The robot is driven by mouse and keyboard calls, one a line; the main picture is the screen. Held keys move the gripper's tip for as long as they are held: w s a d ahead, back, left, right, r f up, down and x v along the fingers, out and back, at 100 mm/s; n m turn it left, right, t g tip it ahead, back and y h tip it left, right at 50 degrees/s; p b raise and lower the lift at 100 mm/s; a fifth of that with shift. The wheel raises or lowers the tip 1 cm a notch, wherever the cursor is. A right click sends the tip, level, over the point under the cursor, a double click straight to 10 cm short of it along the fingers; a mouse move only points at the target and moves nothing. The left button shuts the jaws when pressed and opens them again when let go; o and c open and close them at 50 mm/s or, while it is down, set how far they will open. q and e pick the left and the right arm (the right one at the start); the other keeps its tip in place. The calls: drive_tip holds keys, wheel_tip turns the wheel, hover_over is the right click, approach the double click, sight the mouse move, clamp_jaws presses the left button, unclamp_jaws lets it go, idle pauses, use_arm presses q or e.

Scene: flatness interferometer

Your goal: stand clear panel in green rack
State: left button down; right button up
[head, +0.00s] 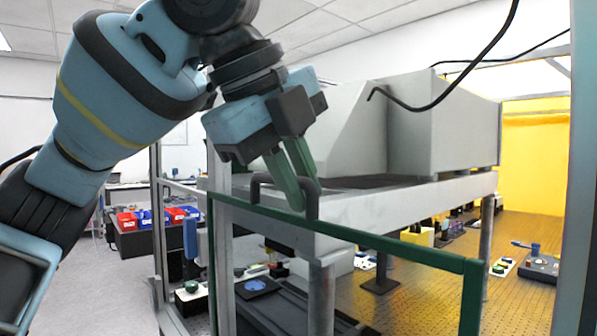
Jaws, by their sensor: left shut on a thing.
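The clear panel (400,247) is large and see-through with a dark green edge. It hangs upright in front of the bench, its top edge sloping down to the right, its lower part cut off by the frame. A black arched handle (312,206) stands on its top edge. My left gripper (302,198) has green fingers pointing down and is shut on this handle. My right gripper is not in view. I cannot make out the green rack in this view.
Behind the panel stands a metal frame with a pale shelf (375,207) bearing a big grey housing (455,125). Below is a perforated golden table (415,290) with small devices. Red and blue bins (127,221) stand at the left. A black cable (450,90) hangs above.

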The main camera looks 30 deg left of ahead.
use_arm(q)
drive_tip(key=shift+f, duration=0.4)
drive_tip(key=c, duration=1.4)
unclamp_jaws()
drive_tip(key=shift+f, duration=0.1)
drive_tip(key=shift+o, duration=0.2)
drive_tip(key=shift+f, duration=0.1)
drive_tip(key=v, duration=0.8)
